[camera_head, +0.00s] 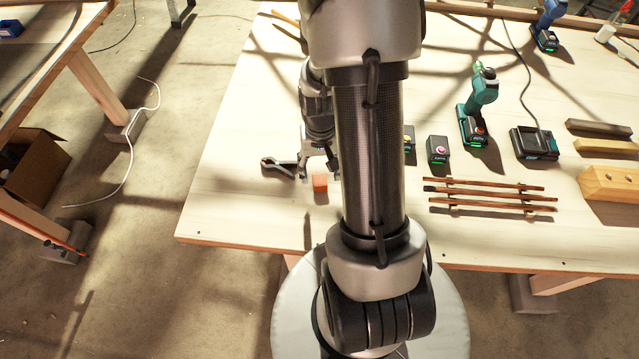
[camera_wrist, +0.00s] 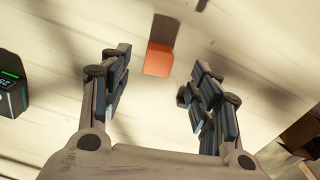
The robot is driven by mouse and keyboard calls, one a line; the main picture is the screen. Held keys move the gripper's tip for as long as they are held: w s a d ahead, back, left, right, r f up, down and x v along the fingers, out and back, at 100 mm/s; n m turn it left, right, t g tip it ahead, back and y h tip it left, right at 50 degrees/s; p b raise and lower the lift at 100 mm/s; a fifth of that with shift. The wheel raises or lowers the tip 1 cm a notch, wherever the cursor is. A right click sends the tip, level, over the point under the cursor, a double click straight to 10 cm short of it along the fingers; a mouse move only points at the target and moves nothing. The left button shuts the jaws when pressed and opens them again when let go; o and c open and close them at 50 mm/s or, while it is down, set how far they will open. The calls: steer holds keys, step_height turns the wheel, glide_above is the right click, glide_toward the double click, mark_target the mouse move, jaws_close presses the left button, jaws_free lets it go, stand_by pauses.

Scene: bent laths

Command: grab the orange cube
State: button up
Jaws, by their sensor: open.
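The orange cube (camera_head: 320,183) sits on the pale wooden tabletop near its front edge, just left of my arm in the head view. It also shows in the wrist view (camera_wrist: 158,60), at the upper middle, in the gap between the fingertips as seen there. My gripper (camera_head: 319,170) points down close behind the cube in the head view, partly hidden by my arm. In the wrist view my gripper (camera_wrist: 159,82) is open, with bare table between its fingers. No finger visibly touches the cube. Its exact height over the table cannot be told.
A dark tool (camera_head: 278,166) lies left of the cube. Right of my arm are a battery (camera_head: 438,150), bent laths (camera_head: 490,195), a green drill (camera_head: 479,110) and a charger (camera_head: 534,143). A battery edge also shows in the wrist view (camera_wrist: 12,95). Bare tabletop lies in front of the cube.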

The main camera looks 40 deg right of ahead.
mark_target(320, 181)
steer(key=f+b, duration=0.1)
steer(key=f, duration=0.2)
steer(key=f+b, duration=0.1)
steer(key=f, duration=0.3)
steer(key=shift+w+d+f, duration=0.15)
steer(key=shift+w+d, duration=0.05)
steer(key=c, duration=1.1)
steer(key=shift+c, duration=0.2)
